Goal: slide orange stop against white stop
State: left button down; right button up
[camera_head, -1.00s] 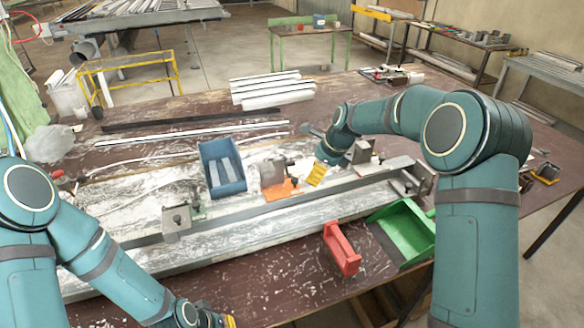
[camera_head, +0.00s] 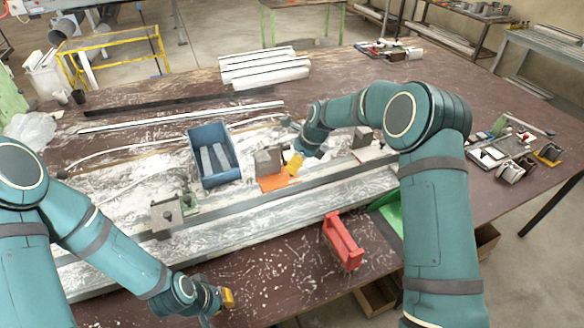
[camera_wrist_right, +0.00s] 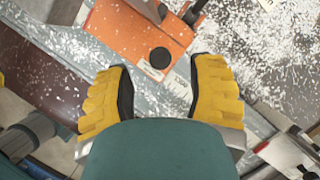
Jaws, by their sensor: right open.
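The orange stop (camera_head: 273,183) sits on the long metal rail, with a grey block on its orange plate. The right wrist view also shows its plate (camera_wrist_right: 150,32) and a round black knob. My right gripper (camera_head: 293,165) is at the stop's right side. In the right wrist view its yellow fingers (camera_wrist_right: 164,70) are apart, with the plate's edge and knob just beyond and between the tips; I see no grip. What looks like the white stop (camera_head: 371,154) is farther right, partly hidden by my right arm. My left gripper (camera_head: 226,298) is low over the front; its jaws are unclear.
A grey clamp block (camera_head: 166,216) stands on the rail at left. A blue bin (camera_head: 232,172) with metal pieces is behind the rail. A red holder (camera_head: 342,241) and a partly hidden green bin (camera_head: 390,212) are in front. White shavings litter the bench.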

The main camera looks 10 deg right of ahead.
aim_at(277, 182)
jog(key=shift+x, duration=1.85)
jog(key=shift+c, duration=0.4)
grip_shut()
